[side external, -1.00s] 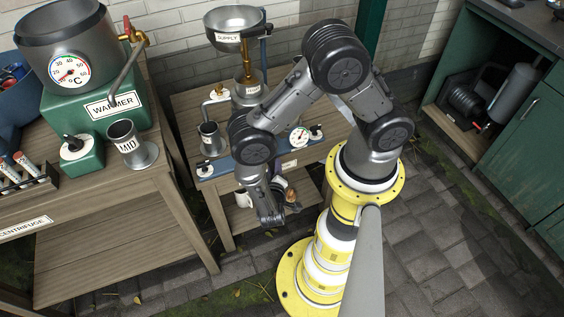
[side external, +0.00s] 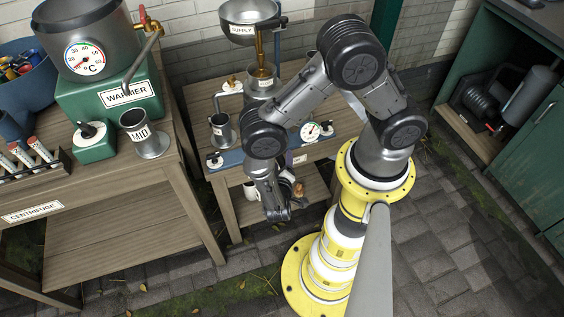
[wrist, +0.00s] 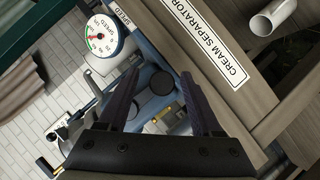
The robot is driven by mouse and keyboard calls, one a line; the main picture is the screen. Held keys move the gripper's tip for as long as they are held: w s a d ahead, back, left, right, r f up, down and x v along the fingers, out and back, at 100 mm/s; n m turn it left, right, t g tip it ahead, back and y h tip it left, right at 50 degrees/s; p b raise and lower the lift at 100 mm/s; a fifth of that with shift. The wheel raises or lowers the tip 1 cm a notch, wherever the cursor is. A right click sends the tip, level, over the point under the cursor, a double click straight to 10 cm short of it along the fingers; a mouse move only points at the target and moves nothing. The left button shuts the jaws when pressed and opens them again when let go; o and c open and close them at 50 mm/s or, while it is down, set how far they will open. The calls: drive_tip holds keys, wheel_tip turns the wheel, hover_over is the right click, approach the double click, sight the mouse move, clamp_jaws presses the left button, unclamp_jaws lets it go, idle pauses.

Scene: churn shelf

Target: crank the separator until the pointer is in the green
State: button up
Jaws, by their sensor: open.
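The cream separator has a blue base (side external: 232,160) and a grey body (side external: 262,86) and stands on a wooden bench behind my arm. Its white speed dial (side external: 311,131) sits at the right of the base; in the wrist view the dial (wrist: 101,36) shows a coloured scale with green and red, but I cannot read the pointer surely. My gripper (side external: 277,212) points down in front of the bench. In the wrist view its two dark fingers (wrist: 160,88) are apart, with dark round parts (wrist: 161,83) of the separator visible beyond them. I cannot pick out the crank surely.
A "CREAM SEPARATOR" label (wrist: 206,40) is on the bench front. A supply bowl (side external: 250,22) stands above the separator. The warmer (side external: 110,95) and MID cup (side external: 143,136) stand on the left bench. A lower shelf holds a white cup (side external: 249,190). Paved floor is clear at right.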

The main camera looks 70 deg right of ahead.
drive_tip(key=v, duration=0.8)
idle(0.7)
